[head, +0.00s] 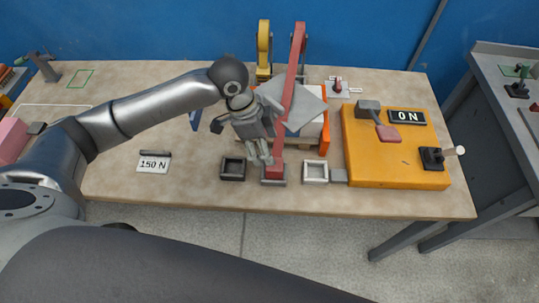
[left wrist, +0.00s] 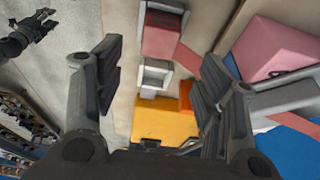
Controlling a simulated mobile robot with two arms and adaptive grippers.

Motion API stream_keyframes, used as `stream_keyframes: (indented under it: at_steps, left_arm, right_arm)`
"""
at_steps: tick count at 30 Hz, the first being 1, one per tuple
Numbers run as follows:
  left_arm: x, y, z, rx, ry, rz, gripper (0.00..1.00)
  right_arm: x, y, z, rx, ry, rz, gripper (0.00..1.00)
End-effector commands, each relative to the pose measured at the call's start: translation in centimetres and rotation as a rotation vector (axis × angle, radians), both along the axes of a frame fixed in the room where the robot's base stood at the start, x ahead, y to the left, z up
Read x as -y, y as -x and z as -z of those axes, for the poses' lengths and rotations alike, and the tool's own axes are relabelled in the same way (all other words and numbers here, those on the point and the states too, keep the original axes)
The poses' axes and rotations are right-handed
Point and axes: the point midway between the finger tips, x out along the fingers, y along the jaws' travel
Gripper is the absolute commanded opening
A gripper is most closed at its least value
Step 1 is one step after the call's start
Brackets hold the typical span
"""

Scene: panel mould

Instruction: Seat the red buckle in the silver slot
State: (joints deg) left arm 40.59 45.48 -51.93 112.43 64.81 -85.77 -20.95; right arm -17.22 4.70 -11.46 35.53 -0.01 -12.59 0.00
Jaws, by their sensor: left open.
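The red buckle (head: 273,169) is at the lower end of a long red strap. It appears to sit inside the middle grey, silver-looking slot frame (head: 273,182); how deep it sits I cannot tell. The buckle also shows in the left wrist view (left wrist: 162,35), with grey rim around it. My left gripper (head: 262,160) is beside and above the buckle in the head view. Its fingers are wide apart and empty in the left wrist view (left wrist: 158,80). A dark gripper, seemingly my right one (left wrist: 32,30), shows at upper left there; its jaws are unclear.
A dark slot frame (head: 232,176) lies left of the middle one, and a white slot frame (head: 315,172) lies right. A yellow box (head: 385,170) with levers stands to the right. The red strap (head: 290,80) rises behind my gripper. Table around the 150 N card (head: 153,164) is mostly clear.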

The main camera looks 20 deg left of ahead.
Motion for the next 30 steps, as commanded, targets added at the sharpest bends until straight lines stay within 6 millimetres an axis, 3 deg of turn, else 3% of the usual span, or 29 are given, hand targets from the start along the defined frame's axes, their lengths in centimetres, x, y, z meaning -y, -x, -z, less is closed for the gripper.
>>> stream_keyframes:
  at_steps: [3, 9, 30]
  left_arm:
    - [-0.6, 0.1, -2.2, 0.005, -0.001, 0.001, 0.64]
    - [-1.1, 0.3, -4.3, 0.001, 0.000, 0.000, 0.64]
    - [-1.2, 0.4, -4.6, -0.001, -0.001, 0.001, 0.64]
  right_arm:
    - [0.0, 0.0, 0.3, 0.000, 0.000, 0.000, 0.40]
    - [0.0, 0.0, 0.4, 0.000, 0.000, 0.001, 0.40]
    - [-0.2, -0.2, 0.4, 0.002, -0.003, 0.002, 0.40]
